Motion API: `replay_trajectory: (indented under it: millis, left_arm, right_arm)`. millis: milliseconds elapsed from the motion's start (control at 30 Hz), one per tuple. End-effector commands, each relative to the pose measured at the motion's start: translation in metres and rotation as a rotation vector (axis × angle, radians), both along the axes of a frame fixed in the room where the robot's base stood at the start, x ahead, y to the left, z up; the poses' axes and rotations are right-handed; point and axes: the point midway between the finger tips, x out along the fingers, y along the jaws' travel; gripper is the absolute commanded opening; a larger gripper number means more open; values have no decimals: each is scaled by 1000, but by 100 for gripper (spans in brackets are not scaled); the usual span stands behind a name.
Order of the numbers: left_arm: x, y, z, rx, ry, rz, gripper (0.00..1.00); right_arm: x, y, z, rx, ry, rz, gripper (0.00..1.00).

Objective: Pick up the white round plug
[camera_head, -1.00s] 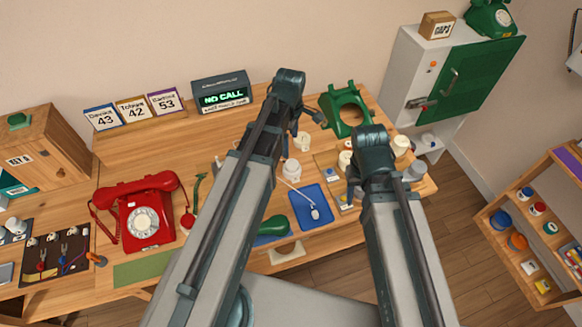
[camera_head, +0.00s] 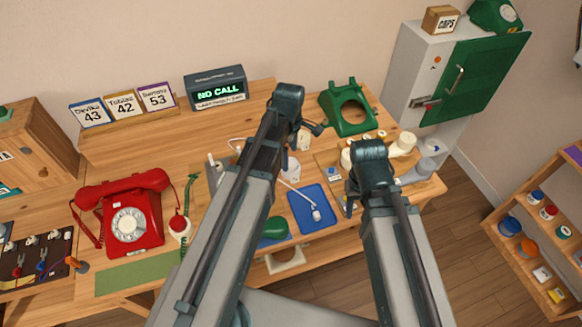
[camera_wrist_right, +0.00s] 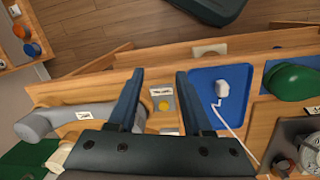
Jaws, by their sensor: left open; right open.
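A white plug (camera_head: 316,214) on a white cord lies on a blue tray (camera_head: 325,197) near the front edge of the bench. It also shows in the right wrist view (camera_wrist_right: 222,89), where its body looks rounded. My right gripper (camera_wrist_right: 158,82) is open and empty, with the tray and plug just to the right of its fingers in that view. In the head view my right gripper (camera_head: 352,198) hangs to the right of the tray, partly hidden by its own wrist. My left gripper (camera_head: 303,134) is open above the bench, behind the tray, its fingers partly hidden.
A green handset (camera_head: 276,229) lies left of the tray. A grey-white handset (camera_head: 416,172) lies to the right. A green phone shell (camera_head: 347,110) stands behind. A red dial phone (camera_head: 131,222) is at left. A small tray holds a yellow button (camera_wrist_right: 163,106).

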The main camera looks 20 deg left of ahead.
Motion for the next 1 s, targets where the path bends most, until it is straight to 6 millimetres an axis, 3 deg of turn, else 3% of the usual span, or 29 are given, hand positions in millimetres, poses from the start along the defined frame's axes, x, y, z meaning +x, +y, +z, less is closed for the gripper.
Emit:
replay_trajectory:
  millis: [33,233,567,1000]
  left_arm:
    - [2,0,-13,0,0,0,92]
    - [3,0,-36,0,0,0,92]
    - [3,0,-36,0,0,0,90]
    - [3,0,-36,0,0,0,11]
  right_arm:
    - [0,0,-13,0,0,0,50]
    - [0,0,-36,0,0,0,50]
    - [0,0,-36,0,0,0,50]
    - [0,0,-36,0,0,0,50]
